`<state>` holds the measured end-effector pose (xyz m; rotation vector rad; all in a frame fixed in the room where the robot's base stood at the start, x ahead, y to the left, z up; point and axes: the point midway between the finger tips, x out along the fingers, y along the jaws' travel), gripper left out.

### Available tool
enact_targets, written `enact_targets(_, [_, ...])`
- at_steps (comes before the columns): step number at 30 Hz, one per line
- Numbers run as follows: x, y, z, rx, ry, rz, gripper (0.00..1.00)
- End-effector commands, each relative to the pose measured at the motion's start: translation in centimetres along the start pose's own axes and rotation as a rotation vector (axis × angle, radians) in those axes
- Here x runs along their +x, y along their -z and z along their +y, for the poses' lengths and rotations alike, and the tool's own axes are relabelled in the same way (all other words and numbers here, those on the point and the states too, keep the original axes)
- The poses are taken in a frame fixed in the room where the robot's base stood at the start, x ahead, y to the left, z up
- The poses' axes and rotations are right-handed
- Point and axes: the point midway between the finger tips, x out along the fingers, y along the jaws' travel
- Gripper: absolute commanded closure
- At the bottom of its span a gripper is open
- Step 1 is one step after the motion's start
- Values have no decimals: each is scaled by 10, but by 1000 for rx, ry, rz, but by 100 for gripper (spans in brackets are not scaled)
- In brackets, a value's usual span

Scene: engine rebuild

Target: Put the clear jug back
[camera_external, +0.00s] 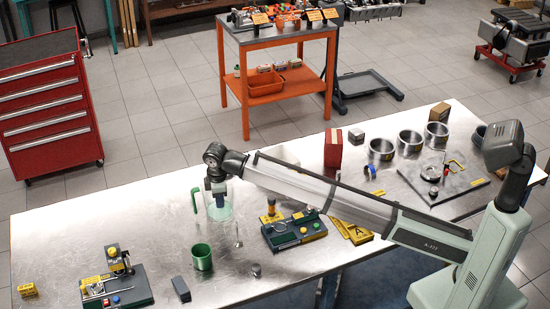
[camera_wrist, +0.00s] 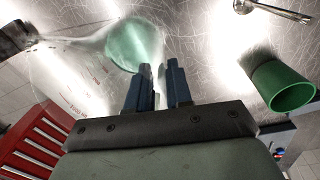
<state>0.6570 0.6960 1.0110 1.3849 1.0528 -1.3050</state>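The clear jug (camera_external: 229,209) has a green handle (camera_external: 195,201) and some pale green contents (camera_wrist: 133,45). It is on or just above the left-middle of the steel workbench; I cannot tell if its base touches. My gripper (camera_external: 219,204) is at the jug's top, pointing down. In the wrist view the clear jug (camera_wrist: 80,75) fills the upper left, with red markings on its wall. My gripper's blue fingers (camera_wrist: 160,72) are close together, with a thin bright strip, apparently the jug's wall, between them. The handle is not clear in the wrist view.
A green cup (camera_external: 201,258) stands in front of the jug, also in the wrist view (camera_wrist: 285,88). A metal spoon-like tool (camera_external: 238,238) lies nearby. Board fixtures stand front left (camera_external: 118,284) and right (camera_external: 293,230). The workbench (camera_external: 90,222) is clear to the left.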

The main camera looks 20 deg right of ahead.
Motion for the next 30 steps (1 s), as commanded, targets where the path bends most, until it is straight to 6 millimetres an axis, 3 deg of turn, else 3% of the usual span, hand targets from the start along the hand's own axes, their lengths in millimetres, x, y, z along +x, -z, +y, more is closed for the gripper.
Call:
enact_targets(4, [0, 0, 0, 0, 1, 0, 67])
enact_targets(14, [-5, 0, 0, 0, 0, 0, 67])
enact_targets(30, [-95, 1, 1, 0, 0, 1, 67])
